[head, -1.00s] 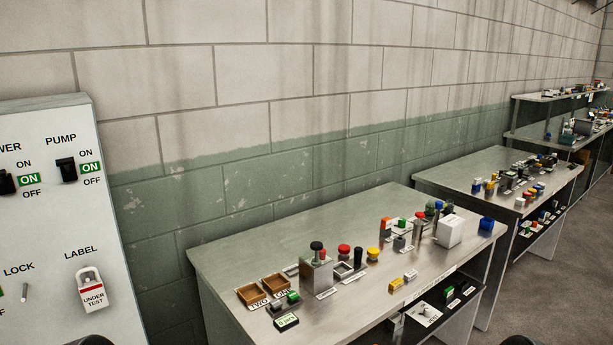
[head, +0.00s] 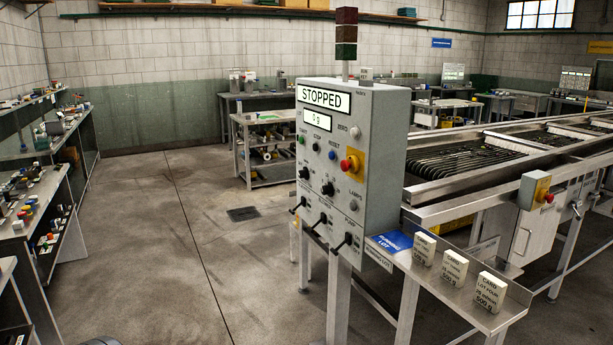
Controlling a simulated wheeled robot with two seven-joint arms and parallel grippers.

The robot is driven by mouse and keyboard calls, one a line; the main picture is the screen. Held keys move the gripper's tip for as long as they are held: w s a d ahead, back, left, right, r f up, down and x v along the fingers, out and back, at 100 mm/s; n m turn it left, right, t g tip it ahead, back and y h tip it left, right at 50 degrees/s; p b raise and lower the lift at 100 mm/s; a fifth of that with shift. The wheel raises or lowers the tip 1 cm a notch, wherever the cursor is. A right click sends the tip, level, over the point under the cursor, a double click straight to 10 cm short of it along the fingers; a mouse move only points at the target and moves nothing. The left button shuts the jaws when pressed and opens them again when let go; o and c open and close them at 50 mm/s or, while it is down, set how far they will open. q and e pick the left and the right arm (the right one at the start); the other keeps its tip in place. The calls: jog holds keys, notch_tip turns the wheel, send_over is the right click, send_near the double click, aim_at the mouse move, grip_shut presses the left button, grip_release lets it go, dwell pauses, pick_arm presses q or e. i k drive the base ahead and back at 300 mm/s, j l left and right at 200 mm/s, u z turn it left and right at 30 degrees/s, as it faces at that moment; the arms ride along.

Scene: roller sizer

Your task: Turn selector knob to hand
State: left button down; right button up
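A grey control panel (head: 378,150) stands on posts at the centre of the head view. Two black selector knobs, an upper left knob (head: 304,172) and a lower right knob (head: 327,188), sit below a row of small buttons. Their labels and pointer positions are too small to read, so I cannot tell which one has a hand setting. Several black levers stick out along the panel's lower part. Neither gripper shows; only a dark rounded piece appears at the bottom left edge.
A red emergency button (head: 349,165) on a yellow plate sits beside the knobs. A metal shelf (head: 455,298) with several lot cards juts out right of the panel, before the roller machine (head: 470,160). Benches line the left. Floor (head: 170,250) left of the panel is clear.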

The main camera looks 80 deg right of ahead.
aim_at(304, 174)
jog(key=z, duration=2.95)
jog(key=i+j+z, duration=0.5)
jog(key=j, duration=0.2)
jog(key=i+j+z, duration=0.25)
jog(key=j, duration=0.15)
jog(key=i+j, duration=0.15)
jog(key=j, duration=0.2)
jog(key=i+j, duration=0.15)
jog(key=j, duration=0.25)
jog(key=i+j+z, duration=0.1)
jog(key=j, duration=0.25)
jog(key=i+j, duration=0.2)
jog(key=j, duration=0.2)
jog(key=i+j, duration=0.15)
jog(key=j, duration=0.25)
jog(key=i+j+z, duration=0.1)
jog(key=j, duration=0.25)
jog(key=i+j, duration=0.2)
jog(key=j, duration=0.2)
